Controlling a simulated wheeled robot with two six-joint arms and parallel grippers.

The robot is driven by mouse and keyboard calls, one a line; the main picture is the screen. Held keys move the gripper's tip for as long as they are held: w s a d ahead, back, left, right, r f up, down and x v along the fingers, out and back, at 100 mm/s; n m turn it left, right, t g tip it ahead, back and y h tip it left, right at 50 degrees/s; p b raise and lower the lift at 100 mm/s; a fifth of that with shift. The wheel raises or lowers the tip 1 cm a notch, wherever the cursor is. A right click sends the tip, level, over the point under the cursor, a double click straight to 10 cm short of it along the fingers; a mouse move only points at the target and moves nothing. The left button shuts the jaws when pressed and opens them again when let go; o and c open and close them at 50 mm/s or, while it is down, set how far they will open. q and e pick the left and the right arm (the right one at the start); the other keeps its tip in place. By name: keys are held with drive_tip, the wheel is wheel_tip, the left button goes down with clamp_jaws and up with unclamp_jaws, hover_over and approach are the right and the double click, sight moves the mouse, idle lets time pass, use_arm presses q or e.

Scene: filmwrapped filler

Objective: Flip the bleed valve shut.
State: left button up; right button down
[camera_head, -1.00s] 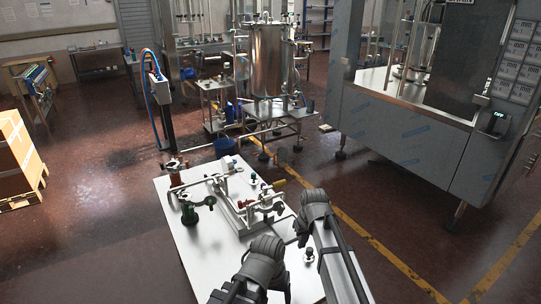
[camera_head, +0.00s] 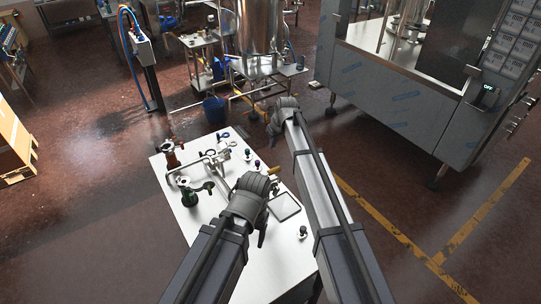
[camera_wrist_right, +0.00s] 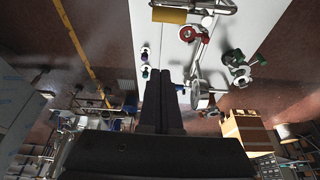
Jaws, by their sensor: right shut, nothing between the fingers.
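The white table (camera_head: 275,262) carries a pipe rig (camera_head: 213,165). A green valve (camera_head: 190,190) stands at its left edge. A yellow lever (camera_head: 273,170) shows beside my left gripper. A dark green knob (camera_head: 248,154) and a purple knob (camera_head: 257,163) stand near the right edge. I cannot tell which is the bleed valve. My right gripper (camera_head: 273,130) is stretched beyond the table's right edge. In the right wrist view its fingers (camera_wrist_right: 160,75) are shut and empty, near the purple knob (camera_wrist_right: 146,72). My left gripper (camera_head: 258,215) hides part of the rig; its jaws are unclear.
A post with a control box (camera_head: 143,45) rises behind left. A large steel machine (camera_head: 400,100) stands at right. A flat square plate (camera_head: 286,207) lies on the table's right side.

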sight(271, 174)
idle(0.4)
wheel_tip(271, 174, down, 10)
drive_tip(key=b, duration=1)
drive_tip(key=shift+s, duration=0.2)
drive_tip(key=shift+d, duration=0.1)
